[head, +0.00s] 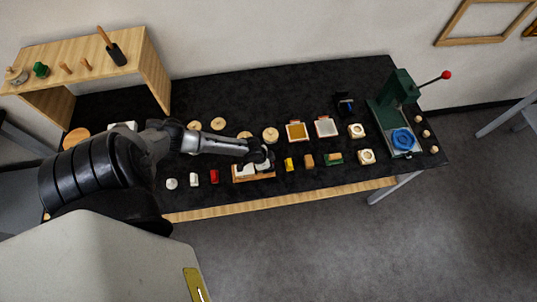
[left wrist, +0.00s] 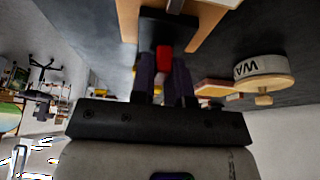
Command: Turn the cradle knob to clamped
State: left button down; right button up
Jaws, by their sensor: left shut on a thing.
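The cradle (head: 240,180) is a low wooden frame with pale pieces on it, near the front edge of the black table. My left gripper (head: 264,164) is over its right part and hides some of it. In the left wrist view, the wooden sides of the cradle (left wrist: 211,24) flank a dark block. A red knob (left wrist: 164,58) shows between the two fingers of my left gripper (left wrist: 163,78), which is shut on it. Which setting the knob points to cannot be told. My right gripper is not in view.
A row of small blocks, including a red one (head: 214,177) and a yellow one (head: 289,164), flanks the cradle. Two shallow trays (head: 297,131) lie behind. A green press (head: 396,90) stands at the right. A labelled round jar (left wrist: 264,72) is close by in the wrist view.

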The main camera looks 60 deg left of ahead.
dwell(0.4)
pick_arm(q)
jog(key=c, duration=1.1)
grip_release()
jog(key=shift+s+a+r, duration=0.1)
jog(key=shift+s+r, duration=0.1)
jog(key=shift+r, duration=0.3)
jog(key=shift+p+v, duration=0.55)
jog(key=shift+v, duration=5.85)
jog(key=shift+f, duration=0.1)
